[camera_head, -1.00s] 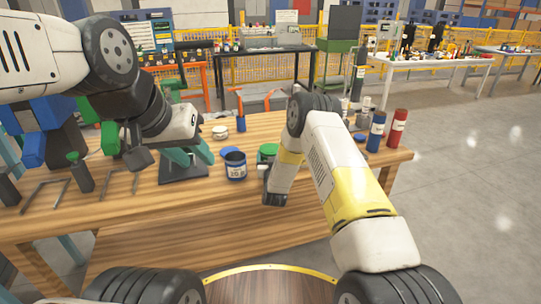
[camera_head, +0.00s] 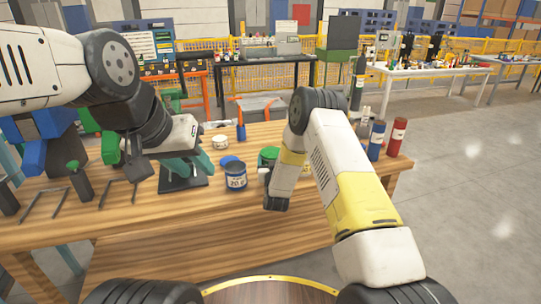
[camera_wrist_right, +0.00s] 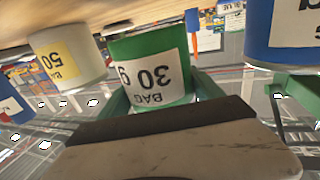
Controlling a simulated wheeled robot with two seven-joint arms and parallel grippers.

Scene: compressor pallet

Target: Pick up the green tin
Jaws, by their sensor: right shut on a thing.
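In the head view the green tin (camera_head: 268,154) shows partly behind my right arm, near the table's middle. I cannot tell whether its base is clear of the wood.
A blue tin (camera_head: 236,177) stands just left of the green one. Blue (camera_head: 376,140) and red (camera_head: 397,136) bottles stand at the table's right end. A yellow-labelled tin (camera_wrist_right: 68,58) shows in the wrist view.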

